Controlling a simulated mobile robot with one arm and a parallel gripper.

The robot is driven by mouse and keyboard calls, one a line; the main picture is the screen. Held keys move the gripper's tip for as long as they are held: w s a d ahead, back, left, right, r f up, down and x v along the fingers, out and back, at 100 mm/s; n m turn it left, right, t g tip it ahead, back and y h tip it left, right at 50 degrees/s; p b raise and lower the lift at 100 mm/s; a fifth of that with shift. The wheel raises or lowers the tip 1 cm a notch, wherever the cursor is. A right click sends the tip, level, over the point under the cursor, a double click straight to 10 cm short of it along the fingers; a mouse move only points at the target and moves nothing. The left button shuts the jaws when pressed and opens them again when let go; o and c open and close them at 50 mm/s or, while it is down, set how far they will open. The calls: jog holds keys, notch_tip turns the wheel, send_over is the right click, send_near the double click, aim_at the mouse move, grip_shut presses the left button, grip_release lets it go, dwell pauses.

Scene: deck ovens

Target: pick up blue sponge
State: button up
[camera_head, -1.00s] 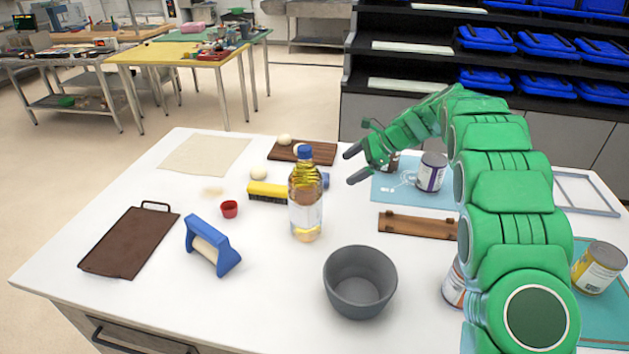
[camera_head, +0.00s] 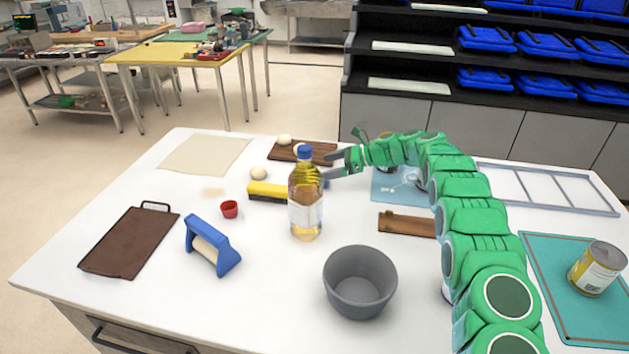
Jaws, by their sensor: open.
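A small blue patch (camera_head: 326,183), which looks like the edge of the blue sponge, shows just right of the oil bottle. The rest of it is hidden behind the bottle. The clear bottle (camera_head: 305,215) of yellow oil with a blue cap stands upright in front of it. My gripper (camera_head: 328,163) is open and empty, with its fingers pointing left, just right of the bottle's upper part. In the picture it is slightly above the blue patch. I cannot tell its exact height over the table.
A dark board (camera_head: 318,153) lies behind. A grey bowl (camera_head: 360,283) stands in front.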

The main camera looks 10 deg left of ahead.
jog(key=shift+f+x, duration=0.15)
jog(key=shift+x, duration=1.8)
jog(key=shift+f+x, duration=0.15)
jog(key=shift+x, duration=1.75)
jog(key=shift+s+d, duration=0.15)
jog(key=shift+s, duration=0.05)
jog(key=c, duration=1.1)
jog(key=shift+o, duration=0.2)
